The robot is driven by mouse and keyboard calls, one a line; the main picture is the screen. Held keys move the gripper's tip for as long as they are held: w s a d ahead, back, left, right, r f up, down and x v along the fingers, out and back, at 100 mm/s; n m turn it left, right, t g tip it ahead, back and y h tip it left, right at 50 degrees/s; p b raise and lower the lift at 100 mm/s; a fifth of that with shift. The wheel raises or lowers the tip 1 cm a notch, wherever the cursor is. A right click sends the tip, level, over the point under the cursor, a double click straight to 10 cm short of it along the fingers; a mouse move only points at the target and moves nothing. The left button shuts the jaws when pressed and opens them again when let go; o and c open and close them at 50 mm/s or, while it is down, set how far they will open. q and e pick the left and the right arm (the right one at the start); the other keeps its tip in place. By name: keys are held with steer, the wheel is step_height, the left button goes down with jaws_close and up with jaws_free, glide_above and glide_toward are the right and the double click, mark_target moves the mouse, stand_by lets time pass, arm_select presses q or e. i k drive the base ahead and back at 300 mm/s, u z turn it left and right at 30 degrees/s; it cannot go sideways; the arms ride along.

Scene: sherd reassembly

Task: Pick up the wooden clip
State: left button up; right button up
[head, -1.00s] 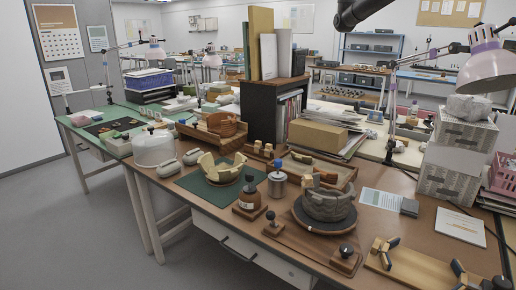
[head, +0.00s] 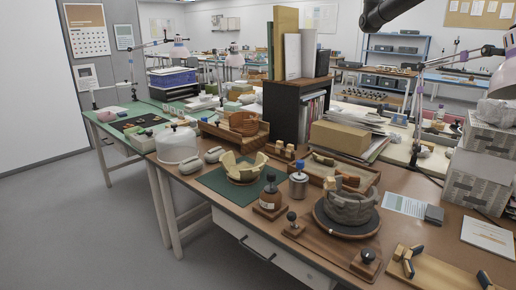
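A wooden clip with dark ends (head: 408,262) lies on a light wooden board (head: 438,272) at the bottom right of the head view. Part of a second dark-ended clip (head: 485,281) shows at the board's right end, near the frame's bottom edge. Several small pale wooden pieces (head: 285,151) stand farther back beside the black bookcase; I cannot tell whether they are clips. Neither of my grippers is in view.
A grey bowl (head: 350,207) with raised sherds sits on a round dark turntable left of the board. A cream sherd bowl (head: 243,171) rests on a green mat (head: 215,181). A metal canister (head: 298,186) and dark-knobbed tools stand between.

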mark_target(279, 144)
steer(key=u, duration=1.65)
steer(key=i, duration=1.9)
steer(key=z, duration=1.1)
